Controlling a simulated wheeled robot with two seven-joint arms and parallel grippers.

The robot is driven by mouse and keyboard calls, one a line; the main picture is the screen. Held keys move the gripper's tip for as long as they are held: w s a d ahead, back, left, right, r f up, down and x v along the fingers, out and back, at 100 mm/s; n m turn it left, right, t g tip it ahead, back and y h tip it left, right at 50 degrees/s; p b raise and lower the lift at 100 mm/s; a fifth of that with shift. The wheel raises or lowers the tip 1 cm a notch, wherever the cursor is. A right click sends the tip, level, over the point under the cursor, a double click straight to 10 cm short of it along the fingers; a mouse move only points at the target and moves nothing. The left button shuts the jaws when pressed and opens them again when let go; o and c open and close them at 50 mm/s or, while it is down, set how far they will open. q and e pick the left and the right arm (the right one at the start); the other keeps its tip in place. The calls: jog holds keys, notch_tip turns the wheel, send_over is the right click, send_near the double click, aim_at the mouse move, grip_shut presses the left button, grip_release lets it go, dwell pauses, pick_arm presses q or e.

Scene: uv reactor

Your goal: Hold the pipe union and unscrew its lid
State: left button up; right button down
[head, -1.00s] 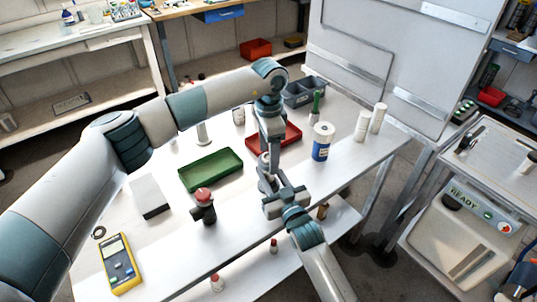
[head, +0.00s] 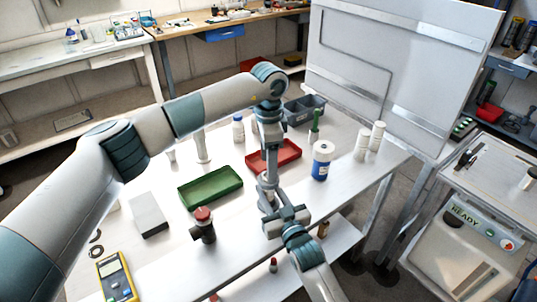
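A dark pipe fitting with a red lid (head: 204,225) stands upright near the front of the white table; it looks like the pipe union. A short side branch shows on its left. My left gripper (head: 267,190) points down, to the right of the fitting and apart from it. My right gripper (head: 273,208) comes up from the lower right and meets the left one closely. The fingers of both overlap, so I cannot tell whether either is open or whether something small is between them.
A green tray (head: 184,203) and a red tray (head: 291,160) lie behind. A blue-labelled bottle (head: 321,160) and white cylinders (head: 362,145) stand to the right. A grey block (head: 148,214) and a yellow meter (head: 116,279) are at the left. A lower shelf is in front.

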pick_arm(q)
jog(key=m, duration=0.6)
jog(key=shift+r, duration=0.2)
jog(key=m, duration=0.6)
jog(key=shift+r, duration=0.25)
jog(key=m, duration=0.7)
jog(key=shift+r, duration=0.2)
jog(key=m, duration=0.6)
jog(key=shift+r, duration=0.25)
jog(key=m, duration=0.5)
jog(key=shift+r+m, duration=0.2)
jog(key=shift+m, duration=0.1)
jog(key=m, duration=0.5)
jog(key=shift+r+m, duration=0.15)
jog(key=shift+m, duration=0.15)
jog(key=m, duration=0.5)
jog(key=shift+r+m, duration=0.25)
jog(key=shift+m, duration=0.15)
jog(key=m, duration=0.7)
jog(key=shift+r, duration=0.2)
